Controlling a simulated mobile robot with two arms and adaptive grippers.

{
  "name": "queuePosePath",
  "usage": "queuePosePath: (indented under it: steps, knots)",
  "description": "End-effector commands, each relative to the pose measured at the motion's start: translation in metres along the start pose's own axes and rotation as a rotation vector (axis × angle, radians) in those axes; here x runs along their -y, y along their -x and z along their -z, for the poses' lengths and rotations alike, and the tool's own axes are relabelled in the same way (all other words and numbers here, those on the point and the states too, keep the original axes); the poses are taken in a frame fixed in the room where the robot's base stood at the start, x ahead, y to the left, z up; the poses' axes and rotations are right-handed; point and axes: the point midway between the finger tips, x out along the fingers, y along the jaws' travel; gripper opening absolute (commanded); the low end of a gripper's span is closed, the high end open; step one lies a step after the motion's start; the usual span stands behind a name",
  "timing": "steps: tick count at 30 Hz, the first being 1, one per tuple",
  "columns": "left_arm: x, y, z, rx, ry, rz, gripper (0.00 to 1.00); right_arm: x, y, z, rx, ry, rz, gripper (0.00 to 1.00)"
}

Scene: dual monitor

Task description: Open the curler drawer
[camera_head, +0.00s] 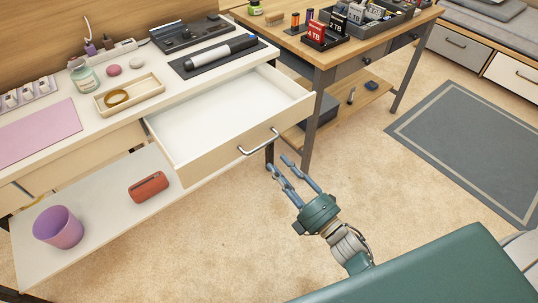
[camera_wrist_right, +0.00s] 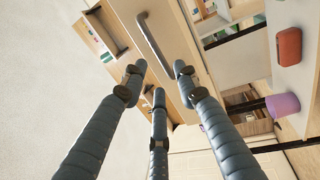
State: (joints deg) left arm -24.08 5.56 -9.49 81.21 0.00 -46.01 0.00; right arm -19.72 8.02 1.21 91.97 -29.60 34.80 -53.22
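The white desk's drawer (camera_head: 228,108) below the curler is pulled well out, and its white inside looks empty. Its metal bar handle (camera_head: 258,142) is on the pale wood front; the handle (camera_wrist_right: 152,40) also shows in the right wrist view, beyond the fingertips. The curler (camera_head: 222,51), black and silver, lies on a dark mat on the desk top. My right gripper (camera_head: 283,168) is open and empty, just in front of and below the handle, apart from it. Its spread fingers (camera_wrist_right: 159,82) hold nothing in the right wrist view. My left gripper is not in view.
A wooden tray (camera_head: 130,104) and a jar (camera_head: 85,77) stand on the desk. A purple bin (camera_head: 58,229) and a red case (camera_head: 148,187) are on the lower shelf. A wooden table (camera_head: 352,58) adjoins at right. The carpet in front is clear.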

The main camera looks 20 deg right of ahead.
Motion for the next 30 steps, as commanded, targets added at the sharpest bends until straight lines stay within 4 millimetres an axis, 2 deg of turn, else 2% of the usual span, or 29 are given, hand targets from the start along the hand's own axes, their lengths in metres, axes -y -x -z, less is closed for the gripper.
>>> queuePosePath:
  steps: [3,7,25,28,30]
  knots:
    - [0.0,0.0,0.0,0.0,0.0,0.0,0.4,0.001,0.017,0.0,0.0,0.0,0.002,0.3]
    - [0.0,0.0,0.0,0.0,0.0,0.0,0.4,0.0,0.026,0.0,0.0,0.001,0.0,0.3]
    - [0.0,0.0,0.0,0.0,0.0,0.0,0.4,0.002,0.028,-0.001,0.003,-0.005,0.005,0.3]
    - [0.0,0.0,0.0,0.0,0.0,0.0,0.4,0.018,0.03,-0.007,0.043,-0.068,0.052,0.3]
    - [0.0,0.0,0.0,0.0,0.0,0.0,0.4,0.045,0.035,-0.017,0.112,-0.168,0.13,0.3]
